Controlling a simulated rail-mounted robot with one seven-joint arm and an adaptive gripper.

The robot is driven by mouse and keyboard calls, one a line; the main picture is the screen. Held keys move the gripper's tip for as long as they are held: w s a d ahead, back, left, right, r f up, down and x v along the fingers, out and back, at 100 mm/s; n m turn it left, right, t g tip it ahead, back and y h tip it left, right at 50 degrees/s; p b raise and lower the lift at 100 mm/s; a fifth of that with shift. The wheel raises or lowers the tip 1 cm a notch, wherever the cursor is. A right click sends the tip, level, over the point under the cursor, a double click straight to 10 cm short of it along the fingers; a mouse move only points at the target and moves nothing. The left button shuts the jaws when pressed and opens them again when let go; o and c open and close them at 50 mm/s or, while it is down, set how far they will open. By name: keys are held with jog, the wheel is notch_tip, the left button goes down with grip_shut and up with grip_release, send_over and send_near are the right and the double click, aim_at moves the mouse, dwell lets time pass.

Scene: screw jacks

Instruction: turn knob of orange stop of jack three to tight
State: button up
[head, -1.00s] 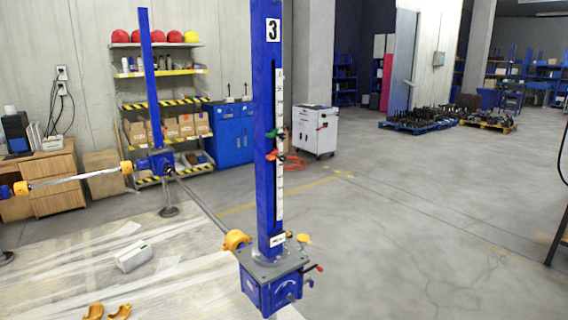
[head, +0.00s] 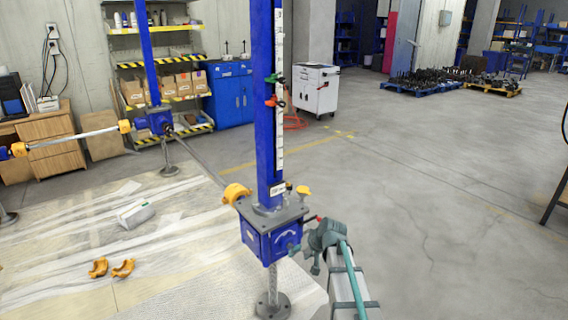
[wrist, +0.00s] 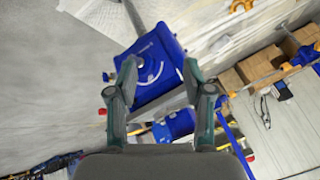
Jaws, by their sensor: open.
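Jack three is a blue column (head: 265,140) with a white scale, standing on a blue gearbox (head: 268,240). The orange stop (head: 271,101) sits partway up the column, below a green stop (head: 274,78). The knob is too small for me to tell its setting. My gripper (head: 306,256) is low, beside the gearbox's right side and well below the orange stop. In the wrist view my gripper (wrist: 160,78) is open and empty, with the blue gearbox (wrist: 148,68) seen beyond and between its fingers. I cannot make out the orange stop in the wrist view.
A red-tipped crank (head: 310,219) sticks out right of the gearbox. Yellow-orange caps (head: 235,192) sit near the column's foot. Another blue jack (head: 150,70) stands behind at left. Two orange half-rings (head: 122,268) lie on the floor covering.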

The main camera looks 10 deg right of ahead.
jog(key=w+d+r+t+b, duration=0.1)
jog(key=w+r+t, duration=0.1)
jog(key=w+r, duration=0.35)
jog(key=w+d+r+n+t+y, duration=0.1)
jog(key=w+r, duration=0.1)
jog(key=r, duration=0.6)
jog(key=w+d+r+t+b, duration=0.1)
jog(key=w+r+t, duration=0.15)
jog(key=r, duration=0.45)
jog(key=n+t+y, duration=0.3)
jog(key=n+t, duration=0.1)
jog(key=t, duration=0.1)
send_near(284, 104)
jog(key=p+x, duration=0.2)
jog(key=x, duration=0.7)
jog(key=shift+w+a+r, duration=0.1)
jog(key=shift+w+a, duration=0.15)
jog(key=shift+a, duration=0.05)
jog(key=shift+c, duration=0.2)
grip_shut()
